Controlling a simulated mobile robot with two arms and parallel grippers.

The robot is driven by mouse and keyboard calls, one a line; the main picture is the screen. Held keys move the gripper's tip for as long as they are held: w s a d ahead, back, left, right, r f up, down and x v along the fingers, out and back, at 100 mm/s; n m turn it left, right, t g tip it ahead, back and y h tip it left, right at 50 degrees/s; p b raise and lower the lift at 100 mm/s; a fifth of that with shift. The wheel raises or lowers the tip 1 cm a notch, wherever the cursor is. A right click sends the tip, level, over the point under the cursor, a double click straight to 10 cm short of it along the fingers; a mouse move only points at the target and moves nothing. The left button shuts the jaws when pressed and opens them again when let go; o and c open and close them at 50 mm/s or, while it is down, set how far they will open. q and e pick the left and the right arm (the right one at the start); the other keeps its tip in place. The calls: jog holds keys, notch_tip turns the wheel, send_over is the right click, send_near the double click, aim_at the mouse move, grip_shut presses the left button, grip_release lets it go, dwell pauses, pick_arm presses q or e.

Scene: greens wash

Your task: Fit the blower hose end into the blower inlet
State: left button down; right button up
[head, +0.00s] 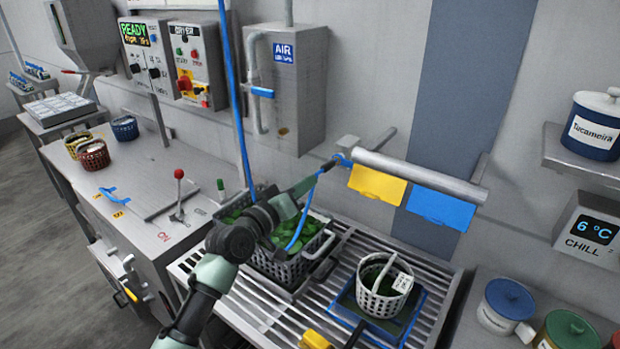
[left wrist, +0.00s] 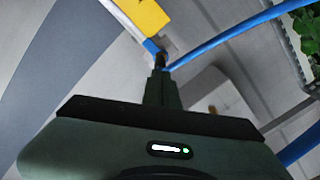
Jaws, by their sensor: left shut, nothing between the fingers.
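A grey horizontal tube (head: 420,176) on the wall appears to be the blower; its left end, likely the inlet, has a blue collar (head: 344,160). In the left wrist view the collar (left wrist: 151,46) sits against the pale tube (left wrist: 112,14). A thin blue hose (head: 304,212) runs from near this end down towards the greens; it also shows in the left wrist view (left wrist: 222,38). My left gripper (head: 334,163) is shut and empty, its tips right by the collar. The tips hide the joint, so I cannot tell how deeply the hose end sits. My right gripper is not in view.
Yellow (head: 377,184) and blue (head: 440,207) flaps hang below the tube. A grey basket of greens (head: 279,270) and a smaller white basket (head: 382,296) stand on the slatted counter (head: 248,308). Another blue hose (head: 236,100) hangs beside the AIR box (head: 300,95).

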pick_arm(q)
jog(key=shift+s+a, duration=0.35)
jog(key=shift+s, duration=0.1)
jog(key=b+v, duration=0.2)
jog(key=v, duration=0.5)
jog(key=w+d+m, duration=0.2)
jog(key=w+m, duration=0.1)
jog(key=m, duration=1)
jog(key=w+d+m, duration=0.3)
jog(key=w+m, duration=0.1)
jog(key=m, duration=1)
jog(key=shift+w+d, duration=0.15)
jog(key=shift+w, duration=0.15)
